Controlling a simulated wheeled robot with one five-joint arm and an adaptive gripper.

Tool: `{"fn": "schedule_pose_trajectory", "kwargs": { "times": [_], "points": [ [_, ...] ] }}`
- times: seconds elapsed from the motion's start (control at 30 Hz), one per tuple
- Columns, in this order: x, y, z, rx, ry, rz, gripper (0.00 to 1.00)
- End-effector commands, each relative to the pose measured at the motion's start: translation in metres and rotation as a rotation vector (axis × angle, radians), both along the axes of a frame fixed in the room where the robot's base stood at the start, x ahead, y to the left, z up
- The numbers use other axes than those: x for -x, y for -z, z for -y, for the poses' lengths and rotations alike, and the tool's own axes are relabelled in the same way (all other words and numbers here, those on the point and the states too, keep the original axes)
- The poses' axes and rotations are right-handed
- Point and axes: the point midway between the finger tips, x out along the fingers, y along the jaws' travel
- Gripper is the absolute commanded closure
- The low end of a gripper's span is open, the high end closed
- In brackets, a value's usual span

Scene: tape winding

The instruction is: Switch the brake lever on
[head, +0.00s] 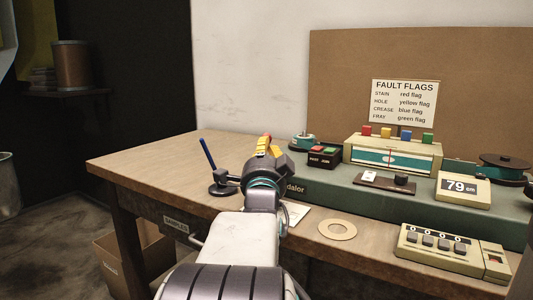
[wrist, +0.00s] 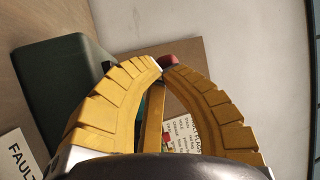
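A small dark panel (head: 385,182) with a white label and a black knob (head: 401,179) sits on top of the green machine (head: 345,198). It may be the brake lever, but its lettering is too small to read and its position cannot be told. My gripper (head: 266,140) is left of the machine, above the bench and well apart from the knob. In the wrist view its yellow fingers (wrist: 160,64) meet at the tips.
A blue stick (head: 208,154) stands tilted in a black base left of my gripper.

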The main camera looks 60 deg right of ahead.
Motion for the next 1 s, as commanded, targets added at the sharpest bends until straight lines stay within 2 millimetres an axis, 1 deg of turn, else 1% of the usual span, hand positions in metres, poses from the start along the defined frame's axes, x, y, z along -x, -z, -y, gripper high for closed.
{"fn": "schedule_pose_trajectory", "kwargs": {
  "times": [0.57,0.8,1.0],
  "points": [
    [-0.0008,-0.0015,0.0019,-0.002,0.0,0.0,1.0],
    [-0.0002,-0.0055,0.0034,-0.037,-0.002,0.001,1.0],
    [0.0,-0.005,0.0044,-0.058,-0.004,0.002,1.0]
  ]
}}
